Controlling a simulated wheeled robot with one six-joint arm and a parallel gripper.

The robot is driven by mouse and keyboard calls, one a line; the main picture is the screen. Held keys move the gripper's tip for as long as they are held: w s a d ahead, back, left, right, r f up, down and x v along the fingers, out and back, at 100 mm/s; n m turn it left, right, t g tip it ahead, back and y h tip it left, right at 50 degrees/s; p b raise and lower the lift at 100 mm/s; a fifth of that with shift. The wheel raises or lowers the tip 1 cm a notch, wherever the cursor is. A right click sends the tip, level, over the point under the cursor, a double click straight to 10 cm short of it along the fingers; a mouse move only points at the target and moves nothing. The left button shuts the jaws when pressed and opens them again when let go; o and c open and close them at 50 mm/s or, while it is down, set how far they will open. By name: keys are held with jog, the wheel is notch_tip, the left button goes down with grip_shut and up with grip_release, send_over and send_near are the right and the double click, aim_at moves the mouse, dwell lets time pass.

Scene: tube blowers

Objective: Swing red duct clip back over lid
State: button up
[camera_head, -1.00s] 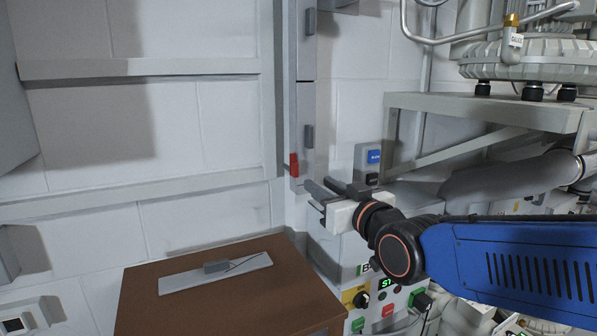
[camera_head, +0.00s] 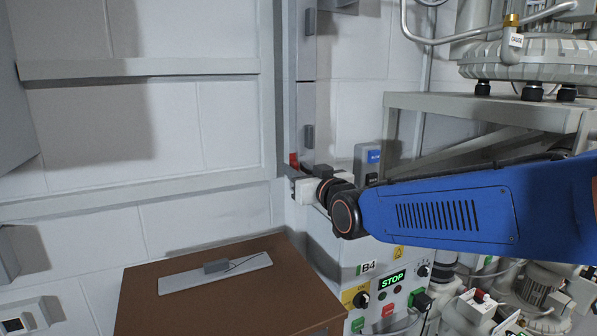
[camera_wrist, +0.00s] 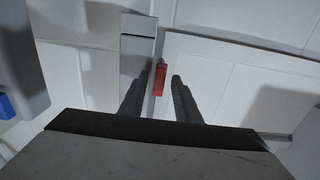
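The red clip (camera_head: 294,160) sits on the edge of the upright grey duct (camera_head: 306,108), just past the end of my arm in the head view. Its lower part is hidden there by my gripper (camera_head: 302,178). In the wrist view the red clip (camera_wrist: 159,80) lies between the two dark fingers of my gripper (camera_wrist: 165,82), nearer the left finger. A gap shows between the clip and the right finger, so the fingers are apart. Whether the left finger touches the clip I cannot tell. The lid strip (camera_wrist: 139,26) runs up beside the clip.
A brown table (camera_head: 235,296) with a grey plate (camera_head: 215,272) stands below left. A control cabinet (camera_head: 385,290) stands below my arm. A grey shelf frame (camera_head: 480,105) with machinery is at the right. A blue-labelled box (camera_head: 368,158) is on the wall behind the arm.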

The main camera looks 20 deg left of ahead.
grip_shut()
jog(key=shift+m, duration=0.4)
jog(key=m, duration=0.2)
jog(key=shift+w+d+f+m, duration=0.1)
jog(key=shift+w+m, duration=0.05)
jog(key=shift+m, duration=0.25)
jog(key=m, duration=0.4)
jog(key=f+m, duration=0.1)
jog(key=m, duration=0.9)
jog(key=shift+w+d+f, duration=0.2)
jog(key=shift+w+d, duration=0.15)
jog(key=shift+m, duration=0.4)
